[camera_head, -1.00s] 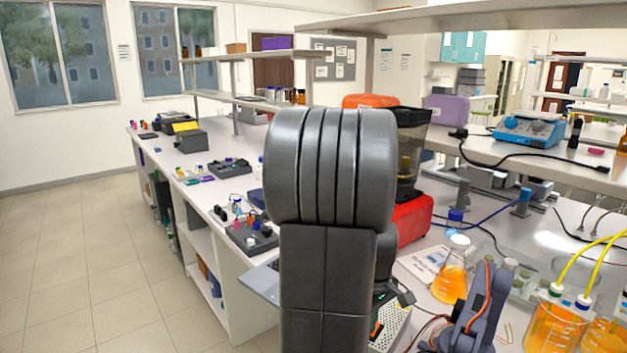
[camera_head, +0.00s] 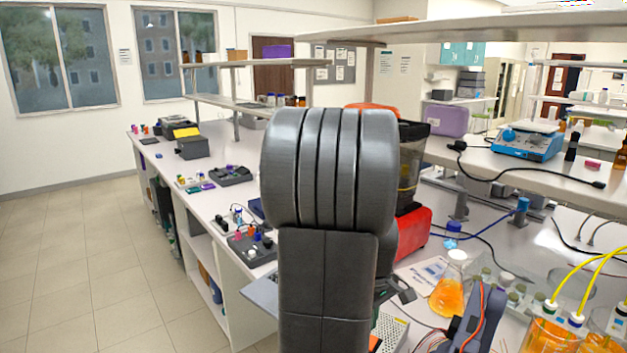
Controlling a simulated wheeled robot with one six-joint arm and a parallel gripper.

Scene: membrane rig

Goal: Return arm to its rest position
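My arm (camera_head: 328,270) stands upright in the middle of the head view, folded, with a broad dark grey rounded joint at its top. It hides part of the bench behind it. I cannot make out my gripper or its fingertips, so I cannot tell whether it holds anything.
An orange-red and black machine (camera_head: 412,235) stands just behind my arm. To the right are an orange-filled flask (camera_head: 447,296), a beaker with yellow tubes (camera_head: 548,336) and a grey device with a red wire (camera_head: 478,318). A shelf (camera_head: 470,172) overhangs the bench. The left floor (camera_head: 90,265) is clear.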

